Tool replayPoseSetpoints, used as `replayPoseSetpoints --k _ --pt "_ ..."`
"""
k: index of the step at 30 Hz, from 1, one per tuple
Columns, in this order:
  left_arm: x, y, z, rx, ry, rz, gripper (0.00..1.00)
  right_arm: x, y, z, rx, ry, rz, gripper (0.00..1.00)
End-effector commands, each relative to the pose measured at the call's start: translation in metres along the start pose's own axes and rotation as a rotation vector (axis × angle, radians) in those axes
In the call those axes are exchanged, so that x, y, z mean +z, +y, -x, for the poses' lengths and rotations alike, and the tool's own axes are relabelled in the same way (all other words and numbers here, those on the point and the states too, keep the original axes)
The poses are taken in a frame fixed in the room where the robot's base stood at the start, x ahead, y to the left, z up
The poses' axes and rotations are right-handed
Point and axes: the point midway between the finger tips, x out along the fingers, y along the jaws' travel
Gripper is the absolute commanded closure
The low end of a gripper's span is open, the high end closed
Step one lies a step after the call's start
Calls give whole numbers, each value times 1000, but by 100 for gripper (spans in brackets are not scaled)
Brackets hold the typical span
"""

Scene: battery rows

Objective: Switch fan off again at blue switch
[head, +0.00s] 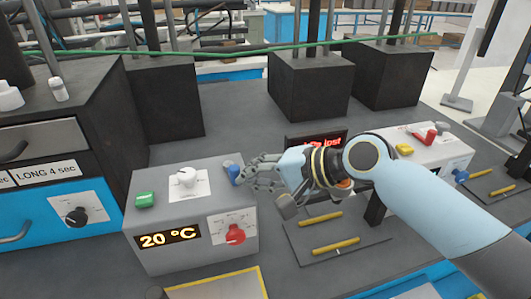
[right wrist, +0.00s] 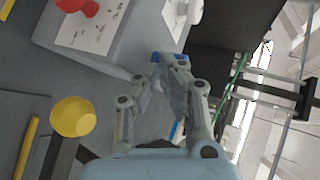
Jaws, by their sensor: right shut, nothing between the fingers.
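The blue switch (head: 232,172) sits at the top right of the grey control box (head: 165,215) in the head view. In the right wrist view the blue switch (right wrist: 181,59) shows just past my fingertips. My right gripper (head: 248,172) is shut and empty, its tips right beside the switch; I cannot tell if they touch it. The box also has a green button (head: 145,199), a white knob (head: 187,177), a red dial (head: 236,234) and a display (head: 168,237) reading 20 °C. My left gripper is not in view. No fan can be made out.
A second box with a red switch (head: 430,137) and a yellow button (head: 404,149) stands at the right, partly behind my arm. Yellow rods (head: 336,246) lie on a dark tray between the boxes. A drawer unit (head: 70,120) stands at the left; dark blocks (head: 310,85) stand behind.

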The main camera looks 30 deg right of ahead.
Motion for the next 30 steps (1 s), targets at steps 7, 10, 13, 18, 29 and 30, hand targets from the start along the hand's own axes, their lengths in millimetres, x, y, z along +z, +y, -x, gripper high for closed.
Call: replayPoseSetpoints --k 7,10,13,18,29,30 --pt "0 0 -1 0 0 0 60 0 1 -1 1 -1 0 100" --pt "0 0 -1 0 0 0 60 0 1 -1 1 -1 0 100" --pt "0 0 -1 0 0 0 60 -2 1 -1 1 -1 1 100" --pt "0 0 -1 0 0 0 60 -9 1 -1 0 -2 1 100" --pt "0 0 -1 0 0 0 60 -16 0 -2 1 -2 0 100" --pt "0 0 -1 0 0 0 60 -16 0 -2 0 -2 0 100"
